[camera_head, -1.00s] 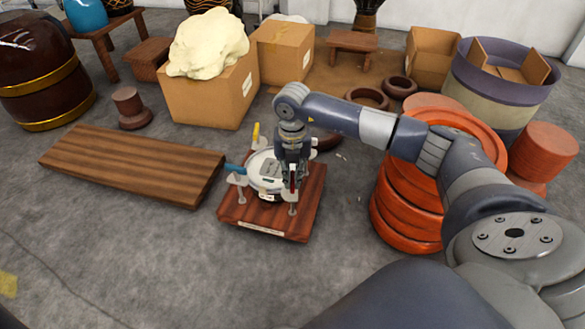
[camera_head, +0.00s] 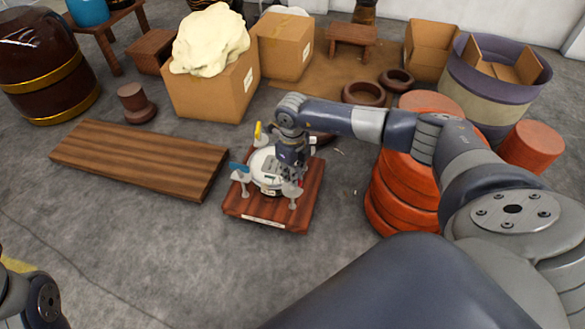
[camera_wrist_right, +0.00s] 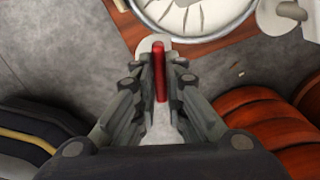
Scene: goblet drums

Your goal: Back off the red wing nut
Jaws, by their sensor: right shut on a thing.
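The red wing nut (camera_wrist_right: 160,72) shows in the right wrist view as an upright red bar between the fingers of my right gripper (camera_wrist_right: 159,88), which is shut on it. In the head view my right gripper (camera_head: 291,186) is at the front right of the drum and hides the red nut. The drum with its white head (camera_head: 261,162) sits on a reddish wooden board (camera_head: 265,211) with grey posts. A blue wing nut (camera_head: 240,168) is at its left and a yellow one (camera_head: 258,130) at its back. My left gripper is out of view.
A striped wooden plank (camera_head: 140,160) lies left of the board. Stacked orange-red drum shells (camera_head: 395,198) stand close on the right, beside my right arm. Cardboard boxes (camera_head: 212,92) are behind. The grey floor in front is clear.

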